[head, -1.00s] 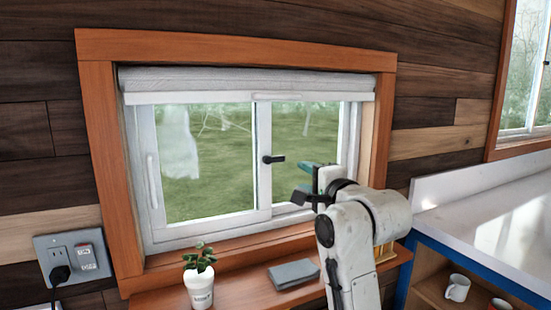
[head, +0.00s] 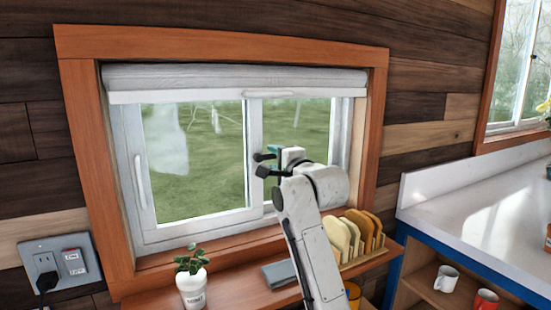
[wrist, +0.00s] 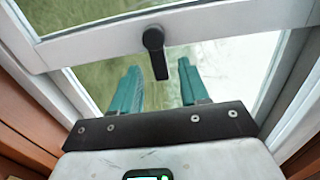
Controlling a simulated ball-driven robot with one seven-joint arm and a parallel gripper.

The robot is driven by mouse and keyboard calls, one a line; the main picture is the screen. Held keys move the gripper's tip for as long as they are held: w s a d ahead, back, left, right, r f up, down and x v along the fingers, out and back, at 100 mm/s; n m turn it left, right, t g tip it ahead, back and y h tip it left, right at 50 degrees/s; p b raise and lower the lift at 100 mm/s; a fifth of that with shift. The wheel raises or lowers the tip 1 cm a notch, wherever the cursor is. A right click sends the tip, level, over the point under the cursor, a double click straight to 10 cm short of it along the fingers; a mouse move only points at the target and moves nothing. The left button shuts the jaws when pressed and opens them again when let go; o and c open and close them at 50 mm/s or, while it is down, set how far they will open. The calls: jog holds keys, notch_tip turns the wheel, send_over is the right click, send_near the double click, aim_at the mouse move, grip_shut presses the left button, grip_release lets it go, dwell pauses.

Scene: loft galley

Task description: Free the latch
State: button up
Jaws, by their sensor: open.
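The latch (head: 262,157) is a small black lever on the white middle upright of the sliding window (head: 252,190). In the head view it sticks out sideways, to the right. In the wrist view the latch (wrist: 154,45) has a round pivot on the white frame, and its lever points toward my gripper. My gripper (wrist: 159,72) is open, with its teal fingers on either side of the lever's tip and a gap showing on both sides. In the head view my gripper (head: 270,162) is at the latch from the right and partly overlaps it.
A wooden sill shelf (head: 235,290) below the window holds a potted plant (head: 192,285), a grey folded cloth (head: 280,273) and a rack (head: 365,255) with rounded slabs. A white counter (head: 470,180) with mugs beneath stands at right. A rolled blind (head: 230,78) hangs above.

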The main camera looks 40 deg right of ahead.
aim_at(256, 144)
jog(key=shift+c, duration=0.3)
grip_shut()
dwell(0.5)
jog(key=r+n+p, duration=0.1)
jog(key=n, duration=0.3)
jog(key=a+r+n+p, duration=0.1)
jog(key=n+p, duration=0.1)
jog(key=n, duration=0.3)
jog(key=a+r+n+p, duration=0.1)
jog(key=n, duration=0.3)
jog(key=shift+w+r+n+p, duration=0.1)
jog(key=shift+w+n+p, duration=0.2)
jog(key=shift+w, duration=0.1)
jog(key=shift+w+a+r+n, duration=0.1)
jog(key=shift+a+n, duration=0.25)
jog(key=shift+n, duration=0.7)
jog(key=shift+w+a+n, duration=0.1)
jog(key=shift+a+n, duration=0.25)
jog(key=shift+n, duration=0.7)
jog(key=shift+o, duration=0.3)
grip_release()
